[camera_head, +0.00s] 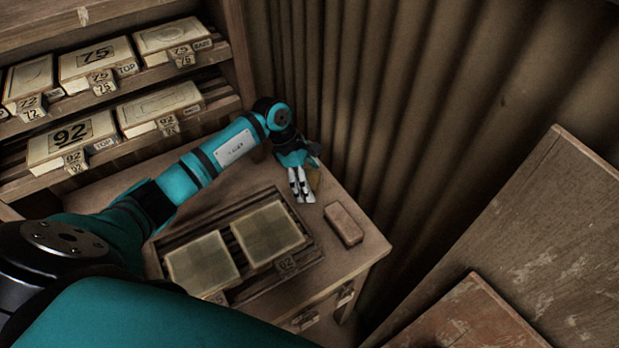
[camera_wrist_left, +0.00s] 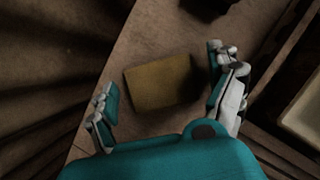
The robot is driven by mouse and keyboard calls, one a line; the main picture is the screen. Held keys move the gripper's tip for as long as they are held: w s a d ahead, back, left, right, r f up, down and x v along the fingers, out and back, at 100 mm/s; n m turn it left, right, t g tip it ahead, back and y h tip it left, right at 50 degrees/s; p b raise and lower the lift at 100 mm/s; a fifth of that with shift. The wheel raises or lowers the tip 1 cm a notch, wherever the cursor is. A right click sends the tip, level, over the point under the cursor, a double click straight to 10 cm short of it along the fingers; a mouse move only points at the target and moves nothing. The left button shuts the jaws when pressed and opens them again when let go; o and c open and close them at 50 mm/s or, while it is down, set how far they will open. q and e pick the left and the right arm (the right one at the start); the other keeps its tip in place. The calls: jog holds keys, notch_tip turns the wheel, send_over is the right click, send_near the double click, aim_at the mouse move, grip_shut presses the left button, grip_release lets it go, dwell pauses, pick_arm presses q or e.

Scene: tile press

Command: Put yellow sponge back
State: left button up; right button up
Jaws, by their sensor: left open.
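The yellow sponge (camera_wrist_left: 160,83) lies on the wooden bench, seen in the left wrist view as a dull yellow block between the spread fingers of my left gripper (camera_wrist_left: 161,84). Gaps show between the block and both fingers, the gap on the right being smaller. In the head view, only a small strip of the sponge (camera_head: 314,179) shows beside my left gripper (camera_head: 302,196), which hides the rest. The left gripper is open and empty, pointing down at the bench's back corner. My right gripper is out of view.
A brown brick-like block (camera_head: 344,223) lies on the bench near its right edge. A press tray (camera_head: 299,262) with two tiles is in front of the gripper. A corrugated wall (camera_head: 345,80) stands close behind. Shelves (camera_head: 110,150) with numbered boxes are at left.

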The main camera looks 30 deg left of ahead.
pick_arm(q)
jog(key=shift+r, duration=0.1)
jog(key=shift+r, duration=0.25)
jog(key=b+v, duration=0.1)
jog(key=v, duration=1)
jog(key=shift+a+r+b, duration=0.2)
jog(key=shift+r+b, duration=0.1)
